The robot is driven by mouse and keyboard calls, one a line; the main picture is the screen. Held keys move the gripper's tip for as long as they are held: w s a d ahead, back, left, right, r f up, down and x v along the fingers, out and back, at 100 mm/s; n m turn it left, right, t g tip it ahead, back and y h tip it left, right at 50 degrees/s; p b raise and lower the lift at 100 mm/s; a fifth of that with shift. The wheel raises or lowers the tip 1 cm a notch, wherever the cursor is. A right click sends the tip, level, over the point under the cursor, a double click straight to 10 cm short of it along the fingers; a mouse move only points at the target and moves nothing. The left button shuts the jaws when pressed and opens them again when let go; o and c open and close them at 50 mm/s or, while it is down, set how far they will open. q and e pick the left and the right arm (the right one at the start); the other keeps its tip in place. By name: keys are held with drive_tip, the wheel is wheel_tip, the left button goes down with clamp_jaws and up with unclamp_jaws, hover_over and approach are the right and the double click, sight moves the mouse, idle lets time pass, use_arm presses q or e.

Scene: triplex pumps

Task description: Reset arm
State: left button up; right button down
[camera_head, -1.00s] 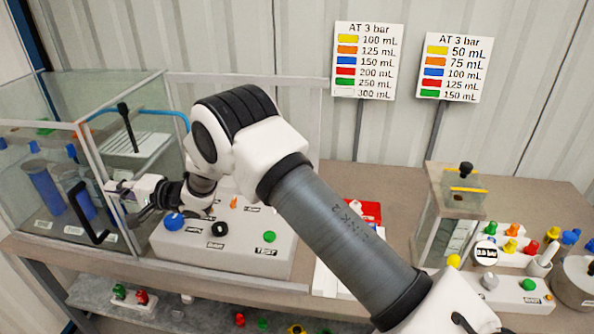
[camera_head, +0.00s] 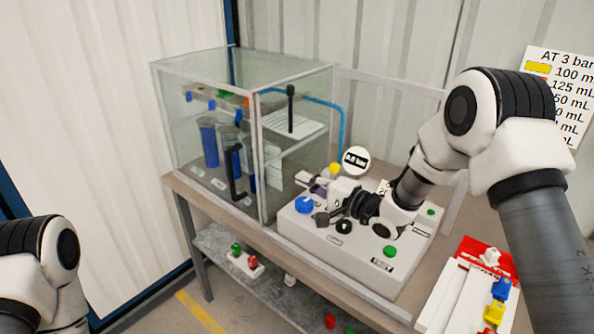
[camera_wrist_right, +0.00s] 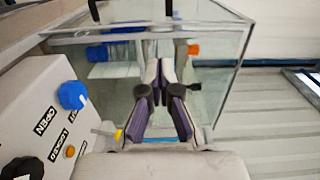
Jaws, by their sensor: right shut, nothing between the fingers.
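My right arm reaches in from the right in the head view. Its gripper (camera_head: 314,188) is above the left end of the grey control box (camera_head: 309,246), near the blue knob (camera_head: 304,204) and the glass case (camera_head: 262,190). In the right wrist view the gripper's fingers (camera_wrist_right: 160,72) are together with nothing between them, pointing toward the glass case (camera_wrist_right: 225,88). The blue knob (camera_wrist_right: 72,95) is beside them on the left. My left arm shows at the lower left of the head view, but its gripper is out of frame.
A black door handle (camera_head: 236,180) sticks out from the case front. A round gauge (camera_head: 356,160) stands behind the box. A red and white tray with coloured parts (camera_head: 458,292) lies at right. A lower shelf (camera_head: 222,243) holds small coloured parts.

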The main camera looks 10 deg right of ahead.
drive_tip(key=s+f+m+g+h, duration=0.1)
drive_tip(key=s+f+g+h, duration=0.1)
drive_tip(key=s+f, duration=0.5)
drive_tip(key=s+d+f+g+h, duration=0.1)
drive_tip(key=s+f, duration=0.3)
drive_tip(key=f, duration=0.7)
drive_tip(key=s+f+m+g+h, duration=0.1)
drive_tip(key=s+f+g+h, duration=0.1)
drive_tip(key=s+f, duration=0.5)
drive_tip(key=s+d+f+n+g+h, duration=0.2)
drive_tip(key=s+f+n+g, duration=0.1)
drive_tip(key=s, duration=0.5)
drive_tip(key=s+d+f+n+g+h, duration=0.2)
drive_tip(key=s+n, duration=0.3)
drive_tip(key=s, duration=0.3)
drive_tip(key=s+d+f+n+g+h, duration=0.2)
drive_tip(key=s+d+f+n+g, duration=0.2)
drive_tip(key=s, duration=0.4)
drive_tip(key=shift+s+f, duration=0.4)
drive_tip(key=shift+f, duration=0.15)
